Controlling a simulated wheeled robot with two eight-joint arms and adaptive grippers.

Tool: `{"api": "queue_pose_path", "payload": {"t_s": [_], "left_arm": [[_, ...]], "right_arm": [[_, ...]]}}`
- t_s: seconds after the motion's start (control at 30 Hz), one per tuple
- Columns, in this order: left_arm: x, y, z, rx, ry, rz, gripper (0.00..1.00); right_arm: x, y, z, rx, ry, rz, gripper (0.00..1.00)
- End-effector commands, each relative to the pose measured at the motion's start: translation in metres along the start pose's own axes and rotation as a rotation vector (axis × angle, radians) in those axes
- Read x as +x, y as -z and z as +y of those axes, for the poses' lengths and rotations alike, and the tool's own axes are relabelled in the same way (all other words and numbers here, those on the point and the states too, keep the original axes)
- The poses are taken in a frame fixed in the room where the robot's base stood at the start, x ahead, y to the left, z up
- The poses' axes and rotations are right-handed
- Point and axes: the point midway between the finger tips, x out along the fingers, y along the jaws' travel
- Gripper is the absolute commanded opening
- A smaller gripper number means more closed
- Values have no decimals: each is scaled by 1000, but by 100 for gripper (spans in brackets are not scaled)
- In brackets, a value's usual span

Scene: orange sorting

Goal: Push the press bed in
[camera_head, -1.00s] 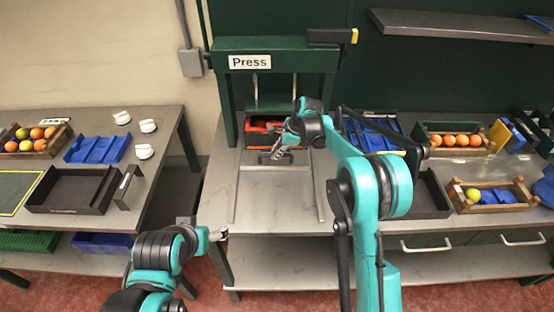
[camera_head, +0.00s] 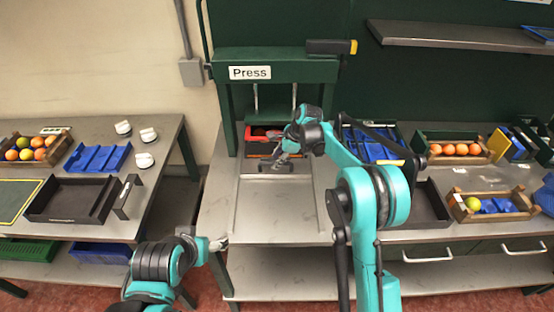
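The green press (camera_head: 272,62) stands at the back middle, with its "Press" label on the crossbeam. Its press bed (camera_head: 252,148) lies low between the uprights, with a red container (camera_head: 257,133) on it and a dark handle bar (camera_head: 275,168) at its front. Pale rails (camera_head: 238,210) run forward from it on the table. My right gripper (camera_head: 280,160) is at the handle, its fingers at or touching the bar; their opening is too small to tell. My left gripper (camera_head: 219,243) is low at the table's front left edge, away from the press, its fingers seemingly together but unclear.
A black tray (camera_head: 72,183) and blue tray (camera_head: 97,145) lie on the left table. Right of the press are a blue rack (camera_head: 372,152), an orange crate (camera_head: 452,160) and another wooden crate (camera_head: 465,218). The table between the rails is clear.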

Motion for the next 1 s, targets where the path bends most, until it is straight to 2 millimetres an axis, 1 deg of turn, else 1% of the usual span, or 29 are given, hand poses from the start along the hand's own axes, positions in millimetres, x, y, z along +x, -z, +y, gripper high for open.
{"api": "queue_pose_path", "payload": {"t_s": [0.17, 0.4, 0.53, 0.7, 1.0], "left_arm": [[0, 0, 0, 0, 0, 0, 77], [0, 0, 0, 0, 0, 0, 77], [0, 0, 0, 0, 0, 0, 77], [0, 0, 0, 0, 0, 0, 77], [0, 0, 0, 0, 0, 0, 77]], "right_arm": [[-28, 0, 0, 1, 0, 0, 34], [-80, 1, -1, 2, 0, 0, 34], [-101, 1, -2, 2, 0, 0, 34], [-115, 1, -2, 2, 1, 0, 34], [-116, 1, -2, 1, 1, 0, 34]]}}
